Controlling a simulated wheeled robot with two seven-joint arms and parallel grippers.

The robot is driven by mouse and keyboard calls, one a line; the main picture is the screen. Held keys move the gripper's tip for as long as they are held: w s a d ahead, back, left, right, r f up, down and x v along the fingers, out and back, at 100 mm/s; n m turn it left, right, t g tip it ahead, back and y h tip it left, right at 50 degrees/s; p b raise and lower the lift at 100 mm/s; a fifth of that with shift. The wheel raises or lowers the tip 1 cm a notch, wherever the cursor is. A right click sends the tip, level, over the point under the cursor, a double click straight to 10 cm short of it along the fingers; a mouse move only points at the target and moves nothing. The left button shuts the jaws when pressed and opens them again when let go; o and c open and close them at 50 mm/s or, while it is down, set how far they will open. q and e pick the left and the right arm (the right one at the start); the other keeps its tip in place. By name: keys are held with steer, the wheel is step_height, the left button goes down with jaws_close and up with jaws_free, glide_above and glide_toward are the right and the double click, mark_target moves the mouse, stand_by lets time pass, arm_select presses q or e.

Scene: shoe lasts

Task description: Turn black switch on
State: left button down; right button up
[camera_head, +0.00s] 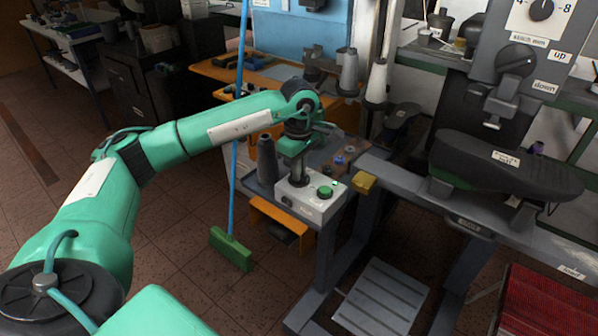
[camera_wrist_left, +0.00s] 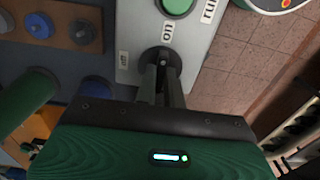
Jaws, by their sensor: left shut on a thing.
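A light grey control box (camera_head: 312,210) stands on the bench, with a round green button (camera_head: 325,192) on top. The box (camera_wrist_left: 205,62) and the green button (camera_wrist_left: 177,5) also show at the top of the left wrist view. The black switch (camera_wrist_left: 158,53) is a round knob on the box, beside an "on" label; a second small label is to its left. My left gripper (camera_head: 298,180) points down at the box. In the wrist view its fingers (camera_wrist_left: 163,70) are shut on the black switch and hide part of it. My right gripper is not in view.
A dark cone (camera_head: 267,158) stands left of the box. Blue spools (camera_wrist_left: 40,25) lie on a brown board near it. A yellow block (camera_head: 364,182) is right of the box. A black shoe last (camera_head: 508,172) sits on the machine at right.

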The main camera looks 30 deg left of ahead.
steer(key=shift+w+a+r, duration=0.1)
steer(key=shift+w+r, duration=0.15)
arm_select(q)
steer(key=shift+r, duration=0.1)
steer(key=c, duration=1.5)
jaws_free()
